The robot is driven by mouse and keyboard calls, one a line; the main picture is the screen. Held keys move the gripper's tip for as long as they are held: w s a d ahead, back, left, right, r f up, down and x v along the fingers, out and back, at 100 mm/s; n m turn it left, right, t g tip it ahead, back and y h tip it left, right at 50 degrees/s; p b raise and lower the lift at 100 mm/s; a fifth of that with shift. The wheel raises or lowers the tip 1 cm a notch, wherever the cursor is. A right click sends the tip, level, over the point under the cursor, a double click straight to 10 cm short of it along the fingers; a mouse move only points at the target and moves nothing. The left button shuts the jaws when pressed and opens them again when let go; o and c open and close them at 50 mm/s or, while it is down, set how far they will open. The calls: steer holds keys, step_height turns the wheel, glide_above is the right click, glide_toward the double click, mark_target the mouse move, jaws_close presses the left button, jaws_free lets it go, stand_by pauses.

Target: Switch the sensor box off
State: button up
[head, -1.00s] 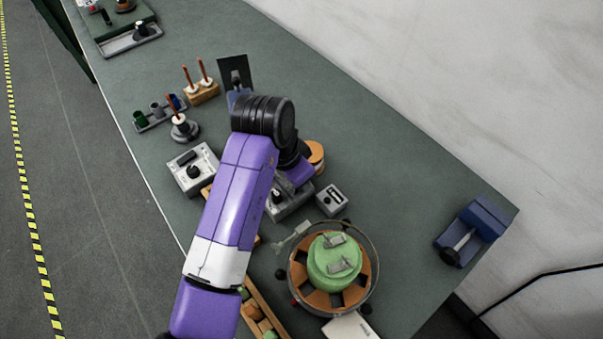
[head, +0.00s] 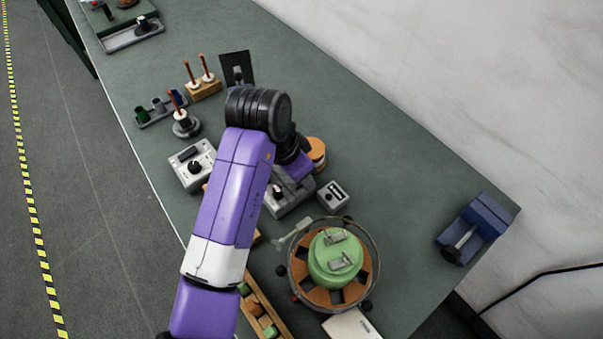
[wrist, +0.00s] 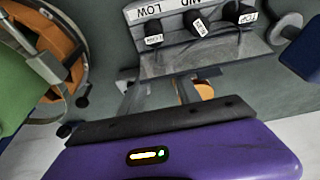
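My gripper (wrist: 157,92) shows two grey fingers apart with nothing visibly held, so it looks open. In the head view, its purple body (head: 296,166) is partly hidden behind my arm, over a grey box (head: 287,203) with a dark knob. No thing is plainly marked as the sensor box. A small grey box (head: 333,196) with a dark slotted face stands just right of my gripper; it may be that one. Its switch position is too small to tell. Another grey box (head: 190,172) with a black knob and dark window stands left of my arm.
In the wrist view a grey fixture (wrist: 195,45) with LOW and MID labels stands ahead of the fingers. A round orange carousel (head: 304,293) with a green top sits at the front. A blue holder (head: 484,217) stands far right.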

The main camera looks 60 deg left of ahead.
steer(key=v, duration=0.6)
steer(key=shift+r+b, duration=0.25)
steer(key=shift+b, duration=0.2)
